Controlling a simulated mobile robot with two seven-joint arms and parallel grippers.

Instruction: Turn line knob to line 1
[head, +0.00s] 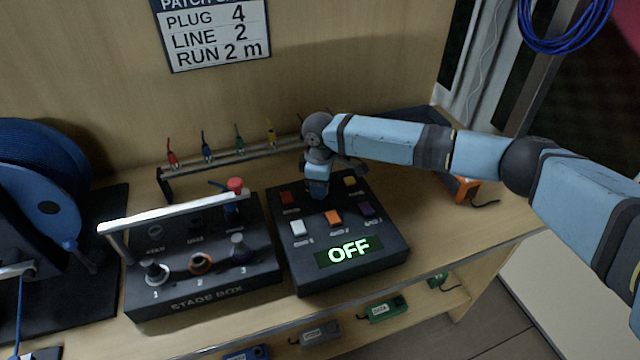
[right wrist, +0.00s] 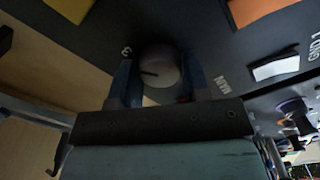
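The black control box (head: 300,262) with coloured buttons and a lit green "OFF" display (head: 348,251) stands on the bench. My right gripper (head: 318,190) points down over its back left part and hides the knob in the head view. In the right wrist view, the round grey knob (right wrist: 160,68) sits between the two fingers of my right gripper (right wrist: 158,84). The fingers are close to its sides; I cannot tell whether they press on it. A dark mark on the knob points left in that view. A "MAIN" label is to its right. My left gripper is not in view.
The stage box (head: 205,290) with its silver handle (head: 185,214) stands close left of the control box. A rack of coloured plugs (head: 235,155) is behind. A sign (head: 212,35) reads plug 4, line 2, run 2 m. A blue cable reel (head: 40,180) is far left.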

